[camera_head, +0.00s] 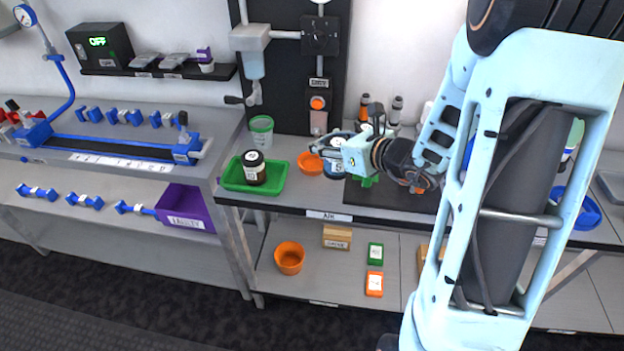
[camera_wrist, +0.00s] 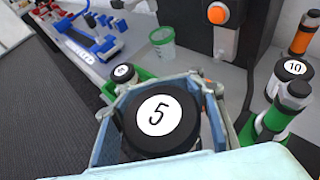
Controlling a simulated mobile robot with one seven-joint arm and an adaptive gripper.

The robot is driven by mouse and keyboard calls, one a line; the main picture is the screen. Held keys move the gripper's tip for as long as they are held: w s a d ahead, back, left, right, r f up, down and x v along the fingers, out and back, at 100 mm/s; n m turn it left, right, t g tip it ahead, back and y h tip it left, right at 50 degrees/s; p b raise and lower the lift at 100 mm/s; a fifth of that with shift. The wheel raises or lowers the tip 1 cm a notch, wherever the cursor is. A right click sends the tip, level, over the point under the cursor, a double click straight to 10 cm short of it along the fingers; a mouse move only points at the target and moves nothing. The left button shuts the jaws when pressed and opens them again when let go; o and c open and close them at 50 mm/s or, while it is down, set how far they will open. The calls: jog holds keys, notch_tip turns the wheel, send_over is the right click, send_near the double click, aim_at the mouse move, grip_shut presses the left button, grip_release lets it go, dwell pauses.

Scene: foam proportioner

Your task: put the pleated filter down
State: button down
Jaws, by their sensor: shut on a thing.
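My gripper (camera_head: 322,147) is over the middle of the upper bench, shut on a round black-capped thing marked 5, which I take as the pleated filter (camera_wrist: 160,118). In the head view the filter (camera_head: 336,168) shows below the fingers, partly hidden by them, with a pale and blue side. In the wrist view the pale blue fingers lie on both sides of its cap. I cannot tell whether its base touches the bench.
Left of my gripper, a green tray (camera_head: 230,181) holds a dark jar (camera_head: 254,168). A green-banded cup (camera_head: 262,132) stands behind. An orange bowl (camera_head: 309,163) is close beside the filter. Bottles (camera_head: 396,110) stand at the back right. Bare bench (camera_head: 285,195) shows between tray and filter.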

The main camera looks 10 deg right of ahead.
jog(key=w+f+b, duration=0.1)
jog(key=b, duration=0.3)
jog(key=w+a+f+b, duration=0.1)
jog(key=w+b, duration=0.1)
jog(key=b, duration=0.2)
jog(key=shift+w+f, duration=0.15)
jog(key=shift+f, duration=0.1)
